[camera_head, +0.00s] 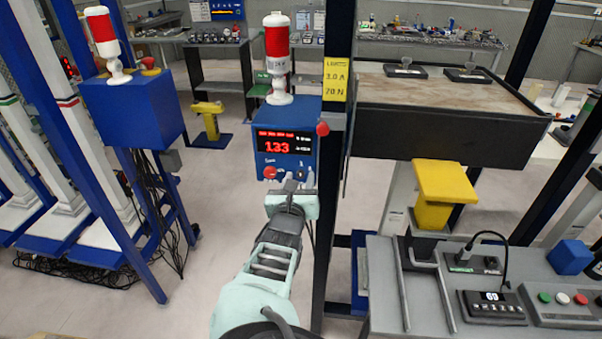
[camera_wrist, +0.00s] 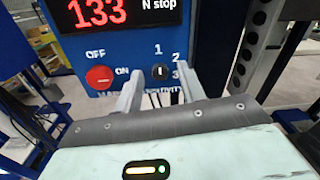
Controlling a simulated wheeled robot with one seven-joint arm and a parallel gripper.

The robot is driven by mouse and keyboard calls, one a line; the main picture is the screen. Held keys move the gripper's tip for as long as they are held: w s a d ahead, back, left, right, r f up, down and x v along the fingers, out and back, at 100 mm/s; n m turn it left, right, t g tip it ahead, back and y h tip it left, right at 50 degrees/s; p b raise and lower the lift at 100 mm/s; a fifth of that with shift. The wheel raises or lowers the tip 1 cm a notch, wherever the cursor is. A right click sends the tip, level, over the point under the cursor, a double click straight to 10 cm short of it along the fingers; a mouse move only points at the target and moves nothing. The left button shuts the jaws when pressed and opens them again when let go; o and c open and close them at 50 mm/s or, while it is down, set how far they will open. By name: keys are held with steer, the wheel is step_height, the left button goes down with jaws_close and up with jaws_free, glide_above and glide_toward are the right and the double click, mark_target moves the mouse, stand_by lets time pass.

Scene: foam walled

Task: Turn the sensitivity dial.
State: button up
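My gripper (camera_wrist: 161,78) is open, with one finger on each side of the dial in the picture. I cannot tell whether the fingers touch it. In the head view my gripper (camera_head: 293,187) is at the box's lower front.
A red OFF/ON knob (camera_wrist: 99,77) is close left of my left finger. A red-and-white beacon (camera_head: 278,60) stands on the box. A dark post (camera_head: 335,190) with a yellow sign (camera_head: 336,80) rises close at the right. A grey bench (camera_head: 420,310) is at the lower right.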

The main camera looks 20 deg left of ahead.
steer(key=shift+c, duration=0.3)
jaws_close()
steer(key=shift+m, duration=0.4)
steer(key=m, duration=0.5)
steer(key=m+b, duration=0.1)
steer(key=m, duration=0.4)
steer(key=shift+m, duration=0.4)
steer(key=shift+o, duration=0.3)
jaws_free()
